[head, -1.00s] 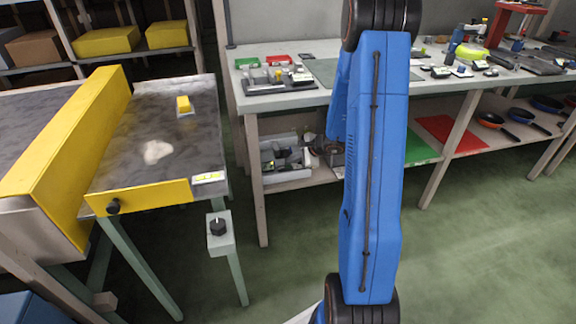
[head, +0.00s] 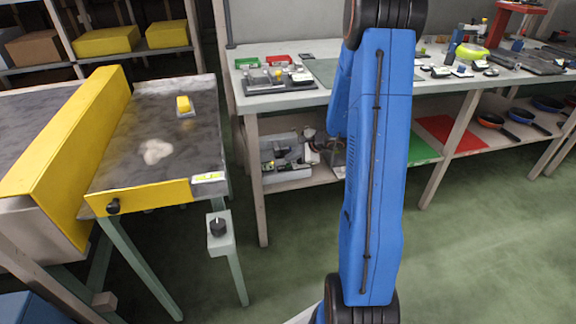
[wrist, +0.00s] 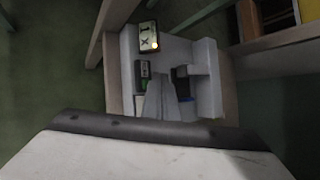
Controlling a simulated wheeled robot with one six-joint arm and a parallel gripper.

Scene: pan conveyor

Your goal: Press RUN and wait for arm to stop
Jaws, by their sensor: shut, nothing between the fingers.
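No button marked RUN can be read in these views. A grey control box with a black knob (head: 218,226) stands on a post at the front right of the conveyor table (head: 188,92). A small pale panel with yellow-green marks (head: 209,178) sits on the table's front edge, its text too small to read. A second black knob (head: 113,206) is on the yellow front plate. My gripper (wrist: 161,84) shows in the wrist view as narrow grey fingers, shut and empty, over a grey bin. In the head view my blue arm partly blocks the gripper area.
The grey bin (head: 288,180) holds several small items on the shelf under the workbench (head: 290,97). A yellow block (head: 183,105) and a pale patch (head: 156,151) are on the conveyor table. Pans (head: 491,120) lie on the lower shelf at right. Green floor is open in front.

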